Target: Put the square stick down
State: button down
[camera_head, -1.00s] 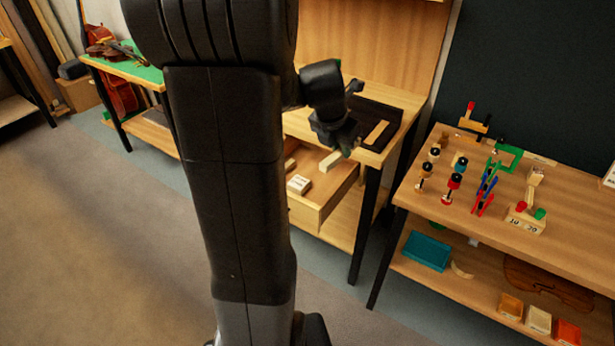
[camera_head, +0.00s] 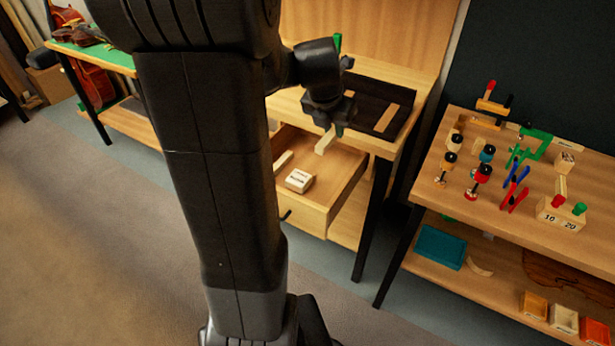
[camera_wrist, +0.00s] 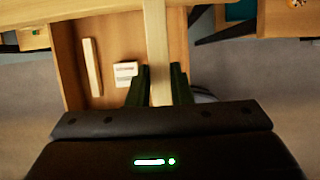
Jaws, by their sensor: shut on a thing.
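My gripper (camera_head: 338,128) is shut on a pale square wooden stick (camera_head: 325,143), above the back part of the open drawer (camera_head: 335,195). In the wrist view the stick (camera_wrist: 156,45) runs lengthwise between the two dark fingers (camera_wrist: 160,88) and on past the top edge of the picture. Its far end is out of that view. The drawer (camera_wrist: 70,62) lies below and to the left there. The stick looks clear of the drawer floor, but the exact height cannot be told.
The drawer holds another pale stick (camera_wrist: 92,67) and a white labelled block (camera_head: 299,180). A dark tray (camera_head: 365,112) with a wooden strip (camera_head: 387,118) lies on the bench top. A bench (camera_head: 540,225) with clamps and blocks stands to the right.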

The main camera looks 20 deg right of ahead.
jog(key=b, duration=0.9)
send_over(331, 190)
jog(key=a, duration=0.1)
jog(key=f, duration=1)
jog(key=s+f, duration=0.1)
jog(key=f, duration=0.4)
jog(key=shift+a+f, duration=0.1)
jog(key=shift+f, duration=0.3)
jog(key=shift+f+b, duration=0.9)
jog(key=shift+f, duration=1.1)
jog(key=shift+f, duration=0.2)
jog(key=c, duration=1.3)
grip_release()
jog(key=shift+r, duration=0.1)
jog(key=p+v, duration=0.3)
jog(key=v, duration=0.9)
jog(key=shift+r, duration=0.1)
